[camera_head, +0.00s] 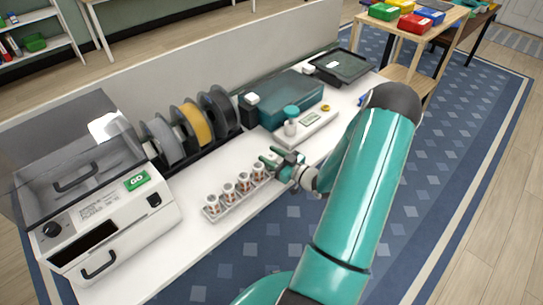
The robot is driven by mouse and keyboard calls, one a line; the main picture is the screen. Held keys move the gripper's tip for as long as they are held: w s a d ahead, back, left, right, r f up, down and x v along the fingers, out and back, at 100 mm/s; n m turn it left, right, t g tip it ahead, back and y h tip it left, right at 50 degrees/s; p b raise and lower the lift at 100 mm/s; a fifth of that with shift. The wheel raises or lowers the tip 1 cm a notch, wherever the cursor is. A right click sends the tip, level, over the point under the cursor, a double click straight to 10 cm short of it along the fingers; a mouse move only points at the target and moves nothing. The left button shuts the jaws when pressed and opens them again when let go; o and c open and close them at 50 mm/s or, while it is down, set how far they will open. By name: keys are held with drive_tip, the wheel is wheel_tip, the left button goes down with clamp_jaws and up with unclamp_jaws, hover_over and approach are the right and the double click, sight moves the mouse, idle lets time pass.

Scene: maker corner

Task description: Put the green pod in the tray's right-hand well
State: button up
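My gripper (268,157) has teal fingertips and hangs over the white bench, just above the far right end of a pale rack (211,214). The rack holds several white and copper-coloured cylinders in a row. The fingers are small here, and I cannot tell whether they are open or hold something. I cannot pick out a green pod for certain. A teal-topped white jar (291,126) stands beyond my gripper at a white device with a small display. A dark shallow tray (343,66) lies at the bench's far right end; its wells cannot be made out.
A white machine with a clear lid (85,210) fills the bench's near left. Grey and yellow spools (197,124) stand behind the rack, with a teal translucent box (291,97) to their right. A low partition (225,50) backs the bench. A wooden table (407,35) with coloured bins stands beyond.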

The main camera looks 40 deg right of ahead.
drive_tip(key=shift+r, duration=0.2)
drive_tip(key=s+d, duration=0.2)
drive_tip(key=s, duration=1)
drive_tip(key=w+r+n+g+h, duration=0.1)
drive_tip(key=w+r+g+h, duration=0.35)
drive_tip(key=w+r, duration=0.5)
drive_tip(key=w+a+r+m+g+h, duration=0.1)
drive_tip(key=w+a+r+g+h, duration=0.25)
drive_tip(key=a+r, duration=0.45)
drive_tip(key=s+a+r+g+y, duration=0.1)
drive_tip(key=s+a+r, duration=0.2)
drive_tip(key=s+a, duration=0.3)
drive_tip(key=s+a+r+m+g+y, duration=0.1)
drive_tip(key=s+a+r+y, duration=0.1)
drive_tip(key=s+a, duration=0.4)
drive_tip(key=s+a+r+g+y, duration=0.2)
drive_tip(key=s+a+r, duration=0.3)
drive_tip(key=a, duration=0.8)
drive_tip(key=shift+s+m, duration=0.4)
